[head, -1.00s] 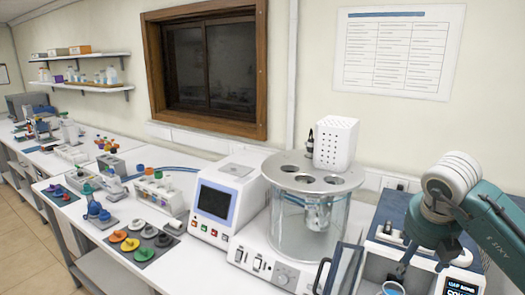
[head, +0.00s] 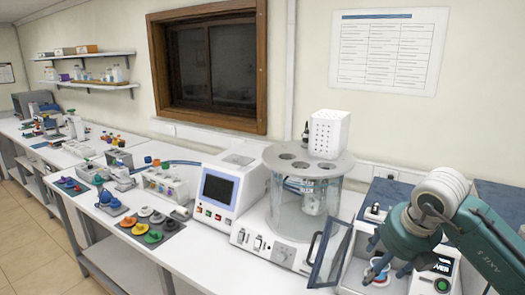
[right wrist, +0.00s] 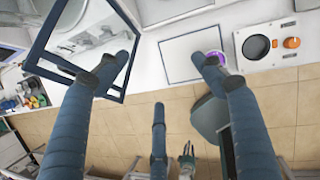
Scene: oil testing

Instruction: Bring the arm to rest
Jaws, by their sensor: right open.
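My right arm comes in from the right in the head view. Its gripper (head: 385,262) is over the bench at the lower right, with its fingers pointing down around or in front of a small white cup (head: 378,272). From this angle I cannot tell whether they touch it. In the right wrist view my right gripper (right wrist: 163,62) has its fingers spread wide, with nothing held between them. A white square panel (right wrist: 192,55) lies beyond the fingers. My left gripper is not seen.
A white screen unit (head: 222,190) and colored discs (head: 152,228) are farther left.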

